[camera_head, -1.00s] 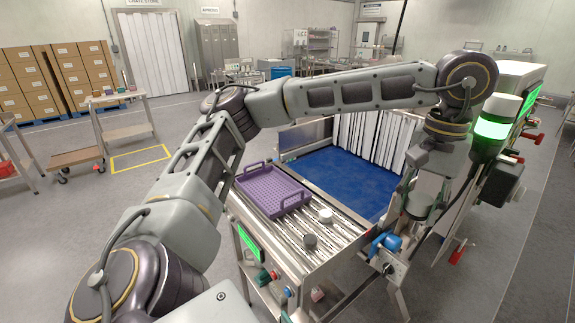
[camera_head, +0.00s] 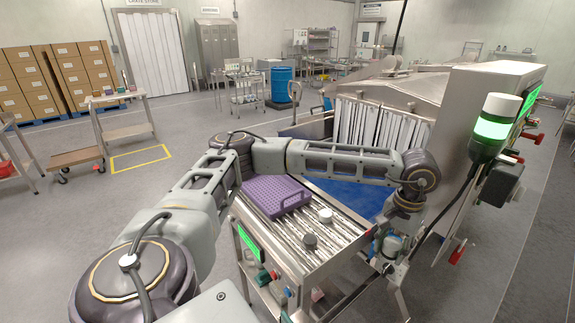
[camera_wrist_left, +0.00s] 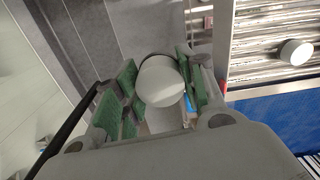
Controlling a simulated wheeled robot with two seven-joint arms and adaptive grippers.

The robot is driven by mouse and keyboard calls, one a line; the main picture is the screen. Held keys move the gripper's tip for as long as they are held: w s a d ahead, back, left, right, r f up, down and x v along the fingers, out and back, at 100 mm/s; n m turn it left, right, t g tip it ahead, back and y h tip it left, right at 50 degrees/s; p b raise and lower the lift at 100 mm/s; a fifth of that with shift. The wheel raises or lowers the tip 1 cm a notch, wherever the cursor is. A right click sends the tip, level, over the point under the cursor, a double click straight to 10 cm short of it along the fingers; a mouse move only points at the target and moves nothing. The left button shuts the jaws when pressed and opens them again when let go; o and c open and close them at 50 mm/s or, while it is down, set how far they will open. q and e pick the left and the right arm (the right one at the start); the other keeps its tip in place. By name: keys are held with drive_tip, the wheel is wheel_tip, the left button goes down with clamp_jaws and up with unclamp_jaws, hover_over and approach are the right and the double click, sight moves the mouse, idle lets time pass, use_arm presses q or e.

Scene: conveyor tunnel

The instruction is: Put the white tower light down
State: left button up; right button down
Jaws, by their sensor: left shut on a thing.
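My left gripper (camera_head: 393,246) is low beside the near right corner of the roller conveyor. In the left wrist view its green-padded fingers (camera_wrist_left: 160,88) are shut on a pale, round-topped thing, which I take for the white tower light (camera_wrist_left: 161,80). I see it from above, so its lower part and whatever is under it are hidden. In the head view it is hard to make out within the gripper. Another tower light (camera_head: 495,128), with a white cap and a lit green band, stands apart on the machine. My right gripper is not in view.
The roller conveyor (camera_head: 345,235) carries a purple crate (camera_head: 268,197), a white puck (camera_head: 325,216) and a dark grey puck (camera_head: 310,241). A blue belt (camera_head: 360,199) runs beside it to the strip curtain (camera_head: 380,122). A dark slanted pole or cable (camera_head: 440,222) passes close right of my gripper.

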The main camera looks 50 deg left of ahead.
use_arm(q)
drive_tip(key=w+a+f, duration=0.2)
drive_tip(key=w+f, duration=0.1)
drive_tip(key=f, duration=0.8)
drive_tip(key=shift+f+m, duration=0.25)
drive_tip(key=shift+m, duration=0.15)
drive_tip(key=shift+d+r, duration=0.1)
drive_tip(key=shift+f+b, duration=1.65)
drive_tip(key=shift+b, duration=0.05)
drive_tip(key=shift+f+b, duration=0.35)
drive_tip(key=shift+f, duration=0.05)
